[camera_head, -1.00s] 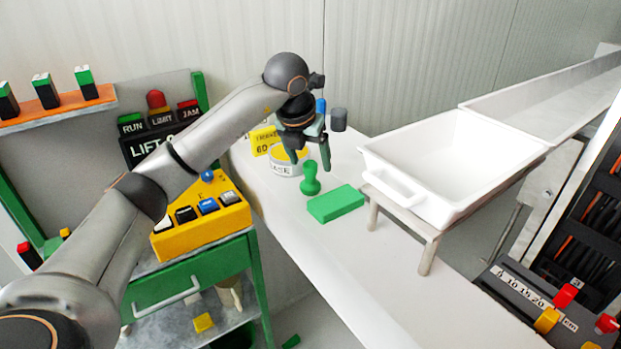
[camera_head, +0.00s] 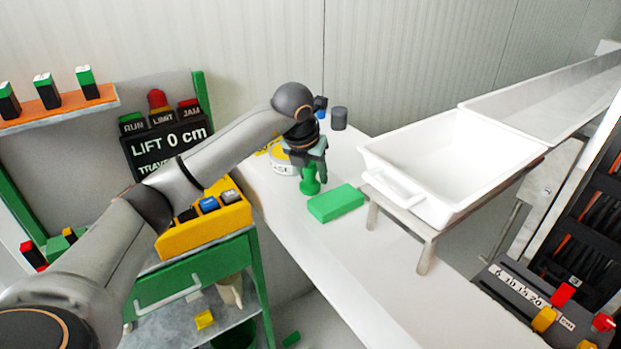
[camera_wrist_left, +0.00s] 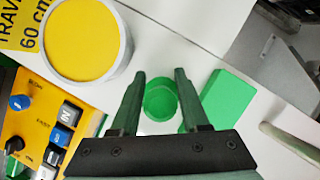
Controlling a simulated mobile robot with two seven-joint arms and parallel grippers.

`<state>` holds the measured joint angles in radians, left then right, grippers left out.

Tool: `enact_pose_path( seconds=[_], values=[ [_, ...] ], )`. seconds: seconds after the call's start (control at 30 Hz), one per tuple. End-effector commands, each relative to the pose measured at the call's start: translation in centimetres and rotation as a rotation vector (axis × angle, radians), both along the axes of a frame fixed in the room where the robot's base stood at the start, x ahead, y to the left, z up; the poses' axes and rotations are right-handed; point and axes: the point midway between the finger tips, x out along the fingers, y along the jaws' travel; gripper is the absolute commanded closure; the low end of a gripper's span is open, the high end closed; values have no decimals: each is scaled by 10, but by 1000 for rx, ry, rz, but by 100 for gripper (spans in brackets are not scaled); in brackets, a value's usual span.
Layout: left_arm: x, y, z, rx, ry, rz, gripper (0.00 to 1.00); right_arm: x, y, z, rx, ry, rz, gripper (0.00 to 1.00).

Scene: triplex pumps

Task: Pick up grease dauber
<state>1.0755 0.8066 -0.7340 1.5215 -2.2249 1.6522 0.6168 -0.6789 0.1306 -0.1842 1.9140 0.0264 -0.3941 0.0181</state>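The green grease dauber (camera_head: 310,186) stands upright on the white bench, its upper part hidden by my left gripper in the head view. My left gripper (camera_head: 309,166) is above it, pointing down. In the left wrist view the dauber (camera_wrist_left: 160,102) shows as a green round shape between the two fingers of my left gripper (camera_wrist_left: 160,74). The fingers are open, one on each side, with a small gap to the dauber visible. I cannot tell how far down the dauber they reach. My right gripper is not in view.
A green block (camera_head: 336,203) lies right beside the dauber. A yellow-topped grease tin (camera_wrist_left: 83,38) stands close behind it. A white tub (camera_head: 440,165) on a low stand is to the right. A yellow button box (camera_head: 205,230) is to the left. The bench front is clear.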

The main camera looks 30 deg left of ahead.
Motion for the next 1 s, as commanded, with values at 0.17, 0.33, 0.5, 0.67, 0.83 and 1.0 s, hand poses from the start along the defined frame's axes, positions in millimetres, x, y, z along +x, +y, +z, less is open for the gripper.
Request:
enact_pose_path(
  seconds=[0.17, 0.33, 0.5, 0.67, 0.83, 1.0],
  values=[
    [0, 0, 0, 0, 0, 0, 80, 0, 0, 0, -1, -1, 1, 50],
    [0, 0, 0, 0, 1, 0, 99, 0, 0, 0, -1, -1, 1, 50],
    [0, 0, 0, 0, 1, 0, 100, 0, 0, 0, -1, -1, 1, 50],
    [0, 0, 0, 0, 1, 0, 100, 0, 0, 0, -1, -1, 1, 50],
    [0, 0, 4, 0, -1, 0, 100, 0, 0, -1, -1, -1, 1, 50],
    [1, 0, 20, -1, -4, 1, 100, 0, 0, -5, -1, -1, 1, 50]
  ],
)
